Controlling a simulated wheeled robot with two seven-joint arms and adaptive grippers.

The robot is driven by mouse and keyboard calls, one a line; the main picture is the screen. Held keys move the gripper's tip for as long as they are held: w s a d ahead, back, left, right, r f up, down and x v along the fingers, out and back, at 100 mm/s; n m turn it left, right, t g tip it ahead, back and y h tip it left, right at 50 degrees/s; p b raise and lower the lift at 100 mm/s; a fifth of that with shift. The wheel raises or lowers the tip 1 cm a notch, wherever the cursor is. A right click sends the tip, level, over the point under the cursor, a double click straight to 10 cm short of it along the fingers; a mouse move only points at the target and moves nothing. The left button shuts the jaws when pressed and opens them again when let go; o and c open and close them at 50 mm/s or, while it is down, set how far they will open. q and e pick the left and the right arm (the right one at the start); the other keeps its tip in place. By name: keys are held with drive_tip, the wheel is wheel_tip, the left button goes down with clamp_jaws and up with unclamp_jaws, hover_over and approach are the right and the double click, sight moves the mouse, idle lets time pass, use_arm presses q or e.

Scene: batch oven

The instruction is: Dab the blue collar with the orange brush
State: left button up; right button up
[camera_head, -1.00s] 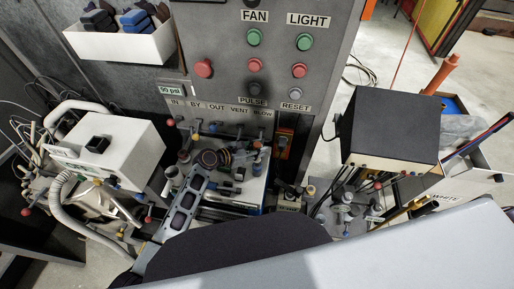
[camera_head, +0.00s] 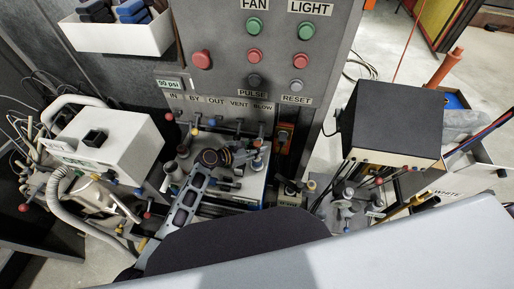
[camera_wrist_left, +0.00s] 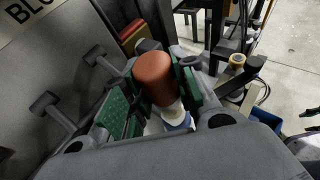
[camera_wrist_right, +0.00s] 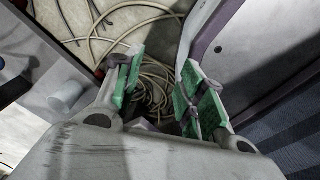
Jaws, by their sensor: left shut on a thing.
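My left gripper (camera_wrist_left: 157,95) is shut on the orange brush (camera_wrist_left: 153,75), whose rounded orange-brown end shows between the green pads in the left wrist view. A pale part and a blue part (camera_wrist_left: 178,122) show just below it. I cannot tell whether that blue part is the blue collar or whether the brush touches it. In the head view my left gripper (camera_head: 232,160) is over the crowded fittings in front of the panel, and the brush is hard to make out. My right gripper (camera_wrist_right: 158,85) is open and empty, with loose cables beyond its fingers.
The button panel (camera_head: 270,60) stands behind the fittings. A white box (camera_head: 105,150) is at the left, and a black-topped box (camera_head: 395,115) at the right. A white bin (camera_head: 115,35) hangs at the upper left. Valve handles (camera_wrist_left: 50,105) stick out close to my left gripper.

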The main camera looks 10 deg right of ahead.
drive_tip(key=shift+s+a, duration=0.1)
use_arm(q)
drive_tip(key=shift+f, duration=0.1)
use_arm(e)
drive_tip(key=shift+s+a+f, duration=0.1)
drive_tip(key=shift+s+a, duration=0.35)
drive_tip(key=shift+a, duration=0.4)
